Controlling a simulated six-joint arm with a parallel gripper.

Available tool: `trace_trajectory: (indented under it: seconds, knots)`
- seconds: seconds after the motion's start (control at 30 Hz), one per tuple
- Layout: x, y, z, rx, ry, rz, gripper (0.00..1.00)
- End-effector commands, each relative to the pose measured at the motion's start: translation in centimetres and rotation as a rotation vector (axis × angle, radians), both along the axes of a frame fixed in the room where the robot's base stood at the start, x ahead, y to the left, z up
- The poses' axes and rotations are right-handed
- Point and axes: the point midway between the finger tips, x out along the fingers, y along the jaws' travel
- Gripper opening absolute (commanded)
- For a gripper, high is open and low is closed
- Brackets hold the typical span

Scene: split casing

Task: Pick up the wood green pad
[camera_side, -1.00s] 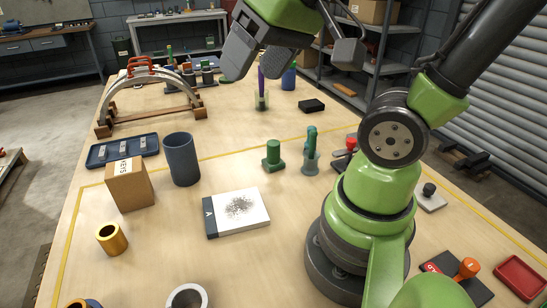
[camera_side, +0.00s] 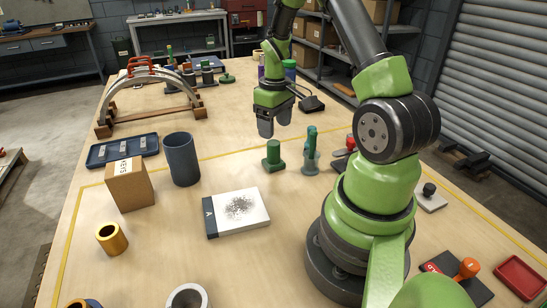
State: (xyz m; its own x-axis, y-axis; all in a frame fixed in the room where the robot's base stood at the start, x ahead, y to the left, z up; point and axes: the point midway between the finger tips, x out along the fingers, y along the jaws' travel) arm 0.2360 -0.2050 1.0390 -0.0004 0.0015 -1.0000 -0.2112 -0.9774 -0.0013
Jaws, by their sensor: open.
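I cannot tell for certain which thing is the wood green pad. A dark green piece with a round knob on a wider base (camera_side: 273,156) stands upright on the wooden table. A second green upright piece (camera_side: 311,142) stands just right of it, in or against a grey-green base. A small flat green round thing (camera_side: 227,78) lies farther back. My gripper (camera_side: 275,128) points down, open and empty, above the table behind the dark green knobbed piece and apart from it. The gripper hides part of the table behind it.
A white box (camera_side: 238,211), a dark blue cylinder (camera_side: 183,160) and a cardboard box (camera_side: 130,184) stand to the front left. A black block (camera_side: 313,104) lies right of my gripper. The table's middle is fairly clear.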

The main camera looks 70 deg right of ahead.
Motion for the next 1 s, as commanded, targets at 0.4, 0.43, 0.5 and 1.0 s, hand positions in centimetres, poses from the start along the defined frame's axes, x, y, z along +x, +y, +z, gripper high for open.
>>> trace_trajectory:
  seconds: [0.4,0.43,0.5,1.0]
  knots:
    - [0.1,0.2,-4.9,0.004,0.003,-0.001,0.67]
    - [0.1,0.2,-5.4,0.004,0.003,-0.002,0.67]
    - [0.1,0.2,-6.4,0.004,0.003,-0.001,0.67]
    - [0.2,0.1,-7.5,0.0,-0.001,-0.002,0.37]
